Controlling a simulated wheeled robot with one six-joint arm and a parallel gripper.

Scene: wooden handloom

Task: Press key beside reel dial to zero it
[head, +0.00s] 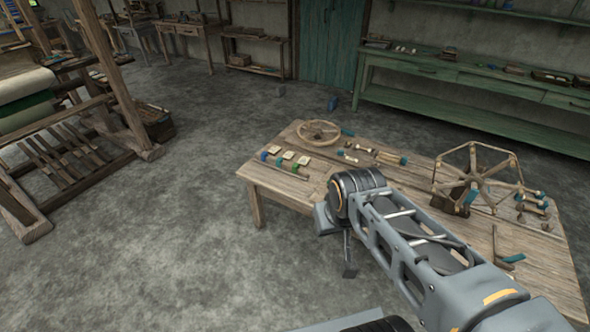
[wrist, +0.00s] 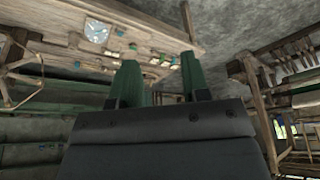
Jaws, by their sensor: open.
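The wooden reel (head: 478,182) stands on the right part of the wooden table (head: 262,187); part of it also shows at the left of the wrist view (wrist: 28,78). A pale blue round dial (wrist: 97,31) shows on the table in the wrist view. A small teal piece (wrist: 120,33) lies beside it; I cannot tell whether it is the key. In the head view my arm hides that part of the table. My gripper (wrist: 160,66) is open and empty, its two green fingers apart, and it touches nothing that I can see.
A spoked wheel (head: 319,132), small spools and pale cards (head: 288,155) lie on the table's far side. A wooden loom (head: 85,130) stands at left. A green bench (head: 465,85) runs along the back wall. The floor left of the table is clear.

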